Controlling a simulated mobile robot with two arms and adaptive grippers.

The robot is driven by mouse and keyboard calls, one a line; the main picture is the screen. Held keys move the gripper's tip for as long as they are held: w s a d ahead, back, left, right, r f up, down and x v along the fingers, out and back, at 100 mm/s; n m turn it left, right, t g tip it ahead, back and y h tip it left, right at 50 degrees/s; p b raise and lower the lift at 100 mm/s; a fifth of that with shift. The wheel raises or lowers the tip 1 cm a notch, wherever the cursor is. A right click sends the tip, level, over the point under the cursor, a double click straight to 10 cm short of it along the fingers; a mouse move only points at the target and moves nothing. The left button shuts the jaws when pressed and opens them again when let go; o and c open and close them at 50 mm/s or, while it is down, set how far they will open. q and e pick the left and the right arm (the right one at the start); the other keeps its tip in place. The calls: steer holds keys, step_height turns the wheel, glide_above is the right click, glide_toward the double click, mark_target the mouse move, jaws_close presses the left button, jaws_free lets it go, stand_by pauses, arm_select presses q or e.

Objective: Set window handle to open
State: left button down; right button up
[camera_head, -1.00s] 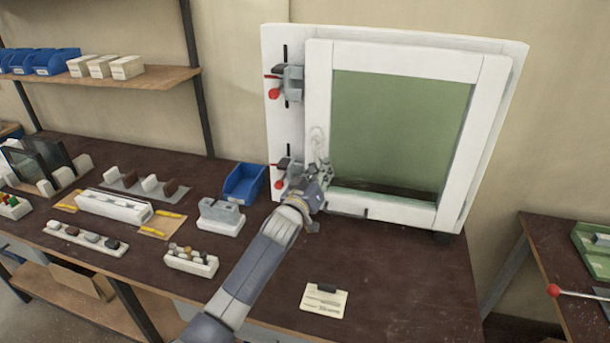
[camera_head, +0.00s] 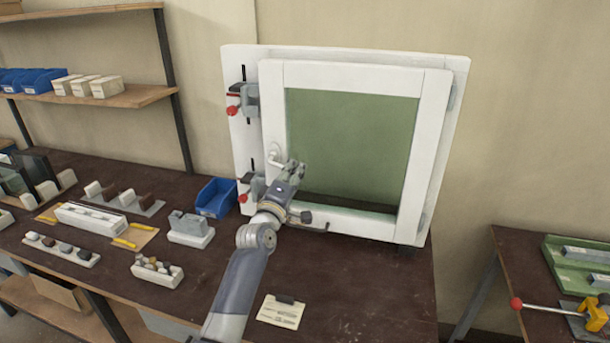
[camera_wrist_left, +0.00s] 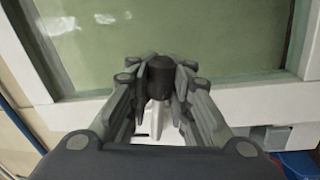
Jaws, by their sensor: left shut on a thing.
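The white window handle (camera_head: 275,155) sits on the left upright of the white window sash (camera_head: 435,130). Its lever runs from its base down and to the right, into my left gripper (camera_head: 294,170). My left gripper is shut on the handle and hides the lever's far end. In the left wrist view, the fingertips (camera_wrist_left: 160,82) close around a dark rounded end, with a white part showing between the fingers. The sash looks closed against its white backing board (camera_head: 238,130). My right gripper is not in view.
Two clamps with red knobs, upper (camera_head: 243,99) and lower (camera_head: 250,190), stand at the board's left edge. A blue bin (camera_head: 215,198) and a grey block in a white holder (camera_head: 190,230) are left of my arm. A label card (camera_head: 281,311) lies in front on the dark bench.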

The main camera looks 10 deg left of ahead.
arm_select(q)
steer(key=r+n+p, duration=0.1)
steer(key=n, duration=0.1)
steer(key=shift+d+r+n, duration=0.1)
steer(key=shift+r+n, duration=0.1)
steer(key=shift+n, duration=0.2)
steer(key=shift+r+n+y, duration=0.15)
steer(key=shift+n+y, duration=0.15)
steer(key=shift+y, duration=0.1)
steer(key=shift+p, duration=0.3)
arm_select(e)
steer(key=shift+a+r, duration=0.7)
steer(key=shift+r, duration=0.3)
arm_select(q)
steer(key=c, duration=1.4)
jaws_free()
steer(key=shift+c, duration=0.2)
steer(key=shift+a, duration=0.2)
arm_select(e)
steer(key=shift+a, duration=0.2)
